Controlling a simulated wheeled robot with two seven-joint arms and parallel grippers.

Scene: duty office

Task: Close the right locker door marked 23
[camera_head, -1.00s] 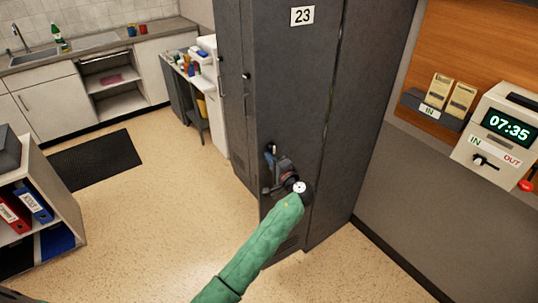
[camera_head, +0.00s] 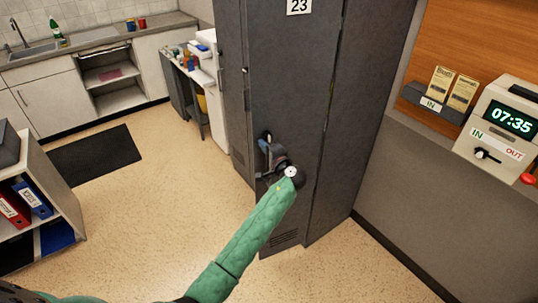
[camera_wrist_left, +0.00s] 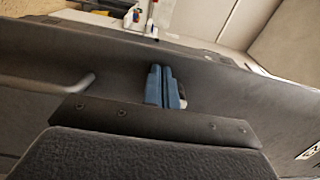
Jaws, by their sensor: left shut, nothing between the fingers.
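The locker door marked 23 (camera_head: 292,75) is dark grey, with its number plate cut by the top edge of the head view. It stands ajar, its left, handle-side edge out from the locker body. My left gripper (camera_head: 266,146), with blue fingers, is at the door's left side near the handle. The wrist view shows its two fingers (camera_wrist_left: 165,86) shut together with nothing between them, close to the dark door surface. Whether they touch it I cannot tell. A bar handle (camera_wrist_left: 50,86) is left of them. My right gripper is not in view.
A neighbouring locker (camera_head: 232,80) stands left of the door. A wall with a time clock (camera_head: 500,125) is at the right. A low shelf with binders (camera_head: 40,200) is at the left. The floor between shelf and locker is clear.

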